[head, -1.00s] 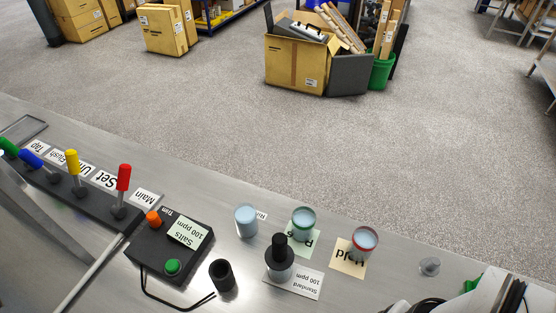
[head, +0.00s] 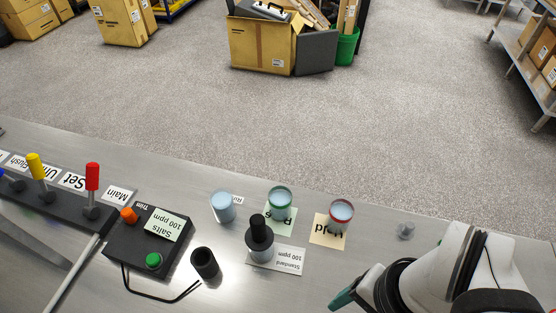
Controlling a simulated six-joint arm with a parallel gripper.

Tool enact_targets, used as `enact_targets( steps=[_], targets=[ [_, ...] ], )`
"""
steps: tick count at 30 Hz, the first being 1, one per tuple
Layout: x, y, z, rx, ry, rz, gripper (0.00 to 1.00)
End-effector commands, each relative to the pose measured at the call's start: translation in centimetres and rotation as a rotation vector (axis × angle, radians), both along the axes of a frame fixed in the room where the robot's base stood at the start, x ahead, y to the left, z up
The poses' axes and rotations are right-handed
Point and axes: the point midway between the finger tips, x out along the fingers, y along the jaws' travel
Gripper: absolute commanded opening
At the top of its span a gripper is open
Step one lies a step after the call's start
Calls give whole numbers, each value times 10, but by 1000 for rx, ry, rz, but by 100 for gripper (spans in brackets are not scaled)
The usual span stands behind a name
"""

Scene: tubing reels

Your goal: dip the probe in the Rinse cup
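A cup of pale blue liquid (head: 222,208) stands in the head view beside a mostly hidden label that seems to begin "Ri". A black-topped piece with a wide collar (head: 259,234), possibly the probe, stands upright over a clear vessel on the "Standard 100 ppm" card (head: 288,261). An open black cylinder (head: 205,263) stands to its lower left, with a black cable near its base. My gripper is at the lower right, where a dark green tip (head: 345,296) shows beside my white arm. Its fingers are not clear, and it is apart from the cups.
A green-rimmed cup (head: 279,197) and a red-rimmed cup (head: 341,212) stand on labelled cards. A meter box (head: 150,241) reads "Salts 100 ppm". Coloured levers (head: 92,184) line the left. A small clear piece (head: 405,230) sits right. The bench front between box and arm is partly clear.

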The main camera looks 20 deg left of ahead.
Motion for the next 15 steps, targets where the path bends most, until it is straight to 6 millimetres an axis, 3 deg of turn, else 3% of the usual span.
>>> enact_targets(
  steps=[2,5,8,9,12,15],
  targets=[
    [3,1,2,-2,-4,36,74],
    [35,17,20,-18,-41,408,74],
    [88,63,42,-39,-102,1068,74],
    [105,87,47,-43,-124,1326,74],
    [133,148,51,-52,-165,1874,74],
    [142,188,50,-54,-185,2201,74]
  ],
)
